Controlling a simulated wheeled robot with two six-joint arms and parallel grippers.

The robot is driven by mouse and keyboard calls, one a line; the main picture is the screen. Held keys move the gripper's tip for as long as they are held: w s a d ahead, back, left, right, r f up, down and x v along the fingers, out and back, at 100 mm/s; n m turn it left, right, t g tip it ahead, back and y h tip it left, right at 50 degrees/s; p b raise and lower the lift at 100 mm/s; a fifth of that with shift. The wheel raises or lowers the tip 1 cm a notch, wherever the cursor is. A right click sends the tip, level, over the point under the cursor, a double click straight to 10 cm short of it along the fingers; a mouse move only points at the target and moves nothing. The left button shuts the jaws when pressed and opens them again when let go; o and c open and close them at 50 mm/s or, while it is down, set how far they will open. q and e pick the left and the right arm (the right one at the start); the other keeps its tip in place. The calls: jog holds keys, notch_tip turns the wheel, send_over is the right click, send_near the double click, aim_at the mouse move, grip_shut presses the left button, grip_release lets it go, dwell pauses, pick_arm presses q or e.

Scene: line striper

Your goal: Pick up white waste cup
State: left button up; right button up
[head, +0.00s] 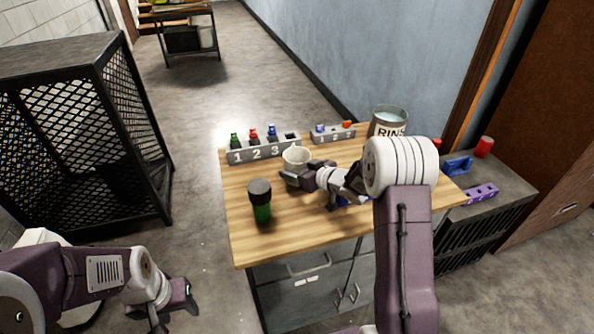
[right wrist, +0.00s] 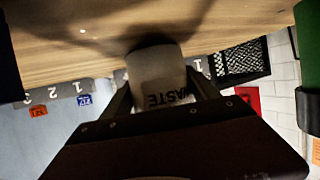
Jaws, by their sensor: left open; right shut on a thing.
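The white waste cup (head: 296,158) stands upright or nearly so at the middle of the wooden table, in front of the numbered racks. Its "WASTE" lettering shows in the right wrist view, where the cup (right wrist: 157,80) sits between the fingers. My right gripper (head: 292,177) is shut on the cup from its near side. I cannot tell whether the cup's base touches the table. My left gripper (head: 172,312) is open and empty, low at the left, off the table's front edge.
A green bottle with a black cap (head: 261,202) stands at the table's left. A grey rack (head: 264,151) numbered 1, 2, 3 holds colored bottles behind the cup; a smaller numbered rack (head: 333,134) is beside it. A RINSE bucket (head: 387,121) stands at the back right. A black mesh cage (head: 88,140) is left.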

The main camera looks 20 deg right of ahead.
notch_tip(320, 180, up, 9)
jog(key=p, duration=0.2)
jog(key=shift+r+p, duration=0.2)
jog(key=shift+p, duration=0.2)
